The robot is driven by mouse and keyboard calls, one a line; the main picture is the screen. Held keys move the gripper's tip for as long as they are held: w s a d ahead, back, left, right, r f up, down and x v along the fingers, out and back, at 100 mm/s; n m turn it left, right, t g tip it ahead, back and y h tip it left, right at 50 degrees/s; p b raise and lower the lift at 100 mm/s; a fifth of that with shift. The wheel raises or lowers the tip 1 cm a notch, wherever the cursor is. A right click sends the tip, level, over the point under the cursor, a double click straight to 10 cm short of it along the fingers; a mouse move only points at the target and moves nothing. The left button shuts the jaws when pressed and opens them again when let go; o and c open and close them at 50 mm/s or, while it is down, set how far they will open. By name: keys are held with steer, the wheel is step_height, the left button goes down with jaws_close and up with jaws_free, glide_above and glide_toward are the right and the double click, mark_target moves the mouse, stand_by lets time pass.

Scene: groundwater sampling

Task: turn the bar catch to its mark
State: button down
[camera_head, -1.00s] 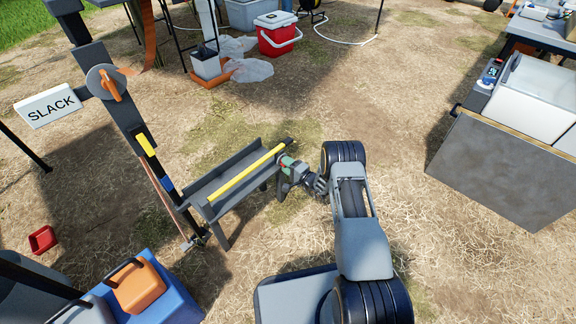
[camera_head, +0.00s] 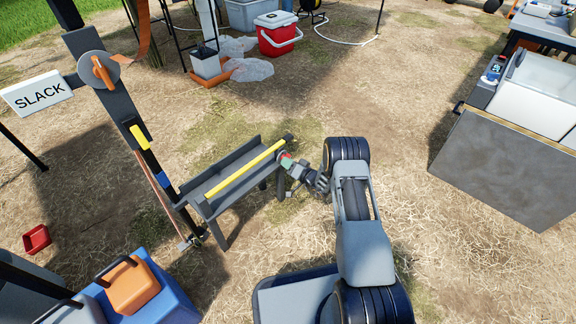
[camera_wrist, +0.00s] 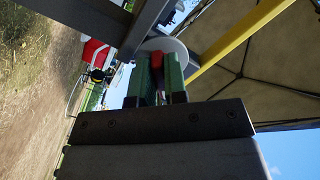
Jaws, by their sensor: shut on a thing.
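The bar catch is a small red piece (camera_wrist: 157,62) in front of a pale round disc (camera_wrist: 178,48) in the wrist view. In the head view it is a small red spot at the right end of the grey trough (camera_head: 222,192). My gripper (camera_head: 284,160) is at that end, with its green jaws (camera_wrist: 160,80) shut on the red piece from both sides. The jaws hide much of the catch. I cannot make out its mark. A yellow bar (camera_head: 237,171) runs along the trough, and it also shows in the wrist view (camera_wrist: 232,43).
A dark post (camera_head: 118,100) with a SLACK sign (camera_head: 38,94) and an orange-handled disc (camera_head: 98,70) stands left of the trough. A blue box with an orange container (camera_head: 132,287) is at front left. A grey-panelled table (camera_head: 505,170) stands right. Dry grass between is clear.

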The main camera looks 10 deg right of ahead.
steer(key=n, duration=0.9)
steer(key=shift+w+d, duration=0.25)
steer(key=shift+d, duration=0.1)
steer(key=c, duration=1.1)
jaws_free()
steer(key=shift+s+a+f, duration=0.1)
